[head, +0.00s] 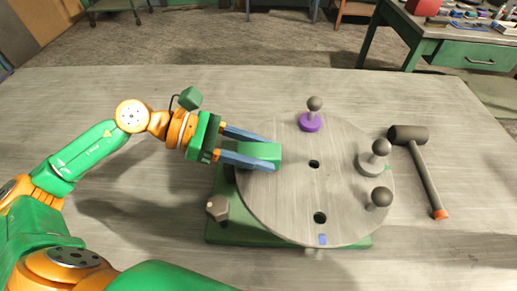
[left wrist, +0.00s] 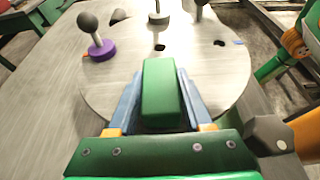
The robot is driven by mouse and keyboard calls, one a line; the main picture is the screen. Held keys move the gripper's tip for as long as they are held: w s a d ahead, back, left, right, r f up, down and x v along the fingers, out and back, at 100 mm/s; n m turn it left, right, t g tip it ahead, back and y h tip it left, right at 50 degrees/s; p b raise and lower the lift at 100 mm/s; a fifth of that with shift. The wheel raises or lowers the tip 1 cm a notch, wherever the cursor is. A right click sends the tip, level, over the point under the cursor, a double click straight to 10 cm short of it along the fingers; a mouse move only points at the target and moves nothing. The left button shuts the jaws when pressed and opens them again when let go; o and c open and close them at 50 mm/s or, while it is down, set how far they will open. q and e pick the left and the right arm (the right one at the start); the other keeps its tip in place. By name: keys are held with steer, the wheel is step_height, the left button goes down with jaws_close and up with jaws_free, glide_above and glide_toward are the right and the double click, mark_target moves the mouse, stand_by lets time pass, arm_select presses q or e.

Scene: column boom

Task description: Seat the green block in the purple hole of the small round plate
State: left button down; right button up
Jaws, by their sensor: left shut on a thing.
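My left gripper (head: 250,150) is shut on the green block (head: 262,151), holding it over the left edge of the small round plate (head: 285,205). In the left wrist view the block (left wrist: 161,92) lies between the blue fingers (left wrist: 160,100), over the grey plate (left wrist: 220,75). A purple disc with a dark ball knob (head: 310,122) stands at the plate's back; it also shows in the left wrist view (left wrist: 102,50). I see no open purple hole. Dark holes show at the plate's middle (head: 314,164) and front (head: 320,217). My right gripper is not in view.
Two grey ball-knobbed pieces (head: 376,158) (head: 379,198) stand on the plate's right side. A blue mark (head: 322,239) is at its front rim. A green base (head: 225,230) lies beneath. A hammer (head: 424,175) lies right on the table (head: 455,110). A hexagonal knob (head: 217,208) is at left.

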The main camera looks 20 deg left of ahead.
arm_select(q)
steer(key=c, duration=0.6)
jaws_free()
steer(key=shift+r+p, duration=2.7)
steer(key=shift+r, duration=1.15)
steer(key=o, duration=0.6)
steer(key=shift+f, duration=0.1)
steer(key=shift+c, duration=0.2)
